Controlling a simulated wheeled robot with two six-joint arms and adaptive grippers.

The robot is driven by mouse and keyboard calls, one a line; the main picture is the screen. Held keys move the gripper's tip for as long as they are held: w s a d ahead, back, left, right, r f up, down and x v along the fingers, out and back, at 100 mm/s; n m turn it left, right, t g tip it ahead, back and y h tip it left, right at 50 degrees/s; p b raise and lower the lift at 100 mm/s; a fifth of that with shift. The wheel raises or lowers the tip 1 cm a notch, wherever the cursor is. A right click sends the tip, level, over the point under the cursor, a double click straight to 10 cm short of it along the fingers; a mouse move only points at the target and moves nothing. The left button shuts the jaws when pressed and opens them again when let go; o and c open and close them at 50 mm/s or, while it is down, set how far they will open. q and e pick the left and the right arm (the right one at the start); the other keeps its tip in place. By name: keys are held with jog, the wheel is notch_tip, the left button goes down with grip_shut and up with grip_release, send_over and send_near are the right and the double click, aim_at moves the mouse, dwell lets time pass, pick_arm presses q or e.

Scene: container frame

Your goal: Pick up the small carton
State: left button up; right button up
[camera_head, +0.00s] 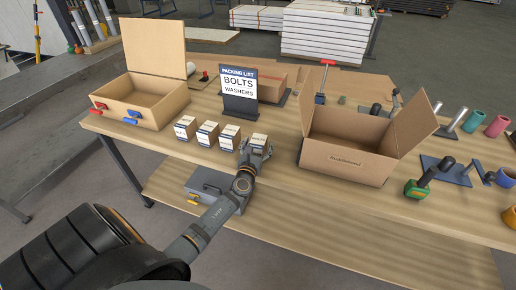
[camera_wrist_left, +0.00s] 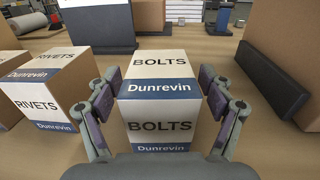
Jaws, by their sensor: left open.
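A small white-topped carton labelled BOLTS (camera_head: 259,138) stands upright on the wooden table, rightmost in a row of small cartons. In the left wrist view this BOLTS carton (camera_wrist_left: 160,90) sits between the fingers, its blue band reading Dunrevin. My left gripper (camera_head: 256,150) is open, with one finger on each side of the carton. Thin gaps seem to show, but I cannot tell whether either finger touches. A packing list sign (camera_head: 239,91) reading BOLTS and WASHERS stands behind it. My right gripper is in no view.
A RIVETS carton (camera_wrist_left: 38,88) stands close on the left. An open cardboard box (camera_head: 345,162) is to the right, and an open wooden box (camera_head: 146,98) to the left. Tools and a green-ended hammer (camera_head: 418,187) lie at the right. The table's front strip is clear.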

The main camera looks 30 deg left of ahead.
aim_at(259, 141)
pick_arm(q)
jog(key=shift+s+r, duration=0.1)
jog(key=c, duration=1.5)
notch_tip(259, 141, up, 10)
jog(key=p, duration=0.6)
jog(key=shift+d, duration=0.25)
jog(key=s+d+m+h, duration=0.1)
jog(key=s+d+h, duration=0.1)
jog(key=d, duration=0.4)
jog(key=s+d+m+h, duration=0.1)
jog(key=s+d+h, duration=0.1)
jog(key=s+d, duration=0.2)
jog(key=s+d+m+t+h, duration=0.1)
jog(key=s+d, duration=0.2)
jog(key=d, duration=0.5)
jog(key=shift+d+m+h, duration=0.2)
jog(key=shift+m+h, duration=0.2)
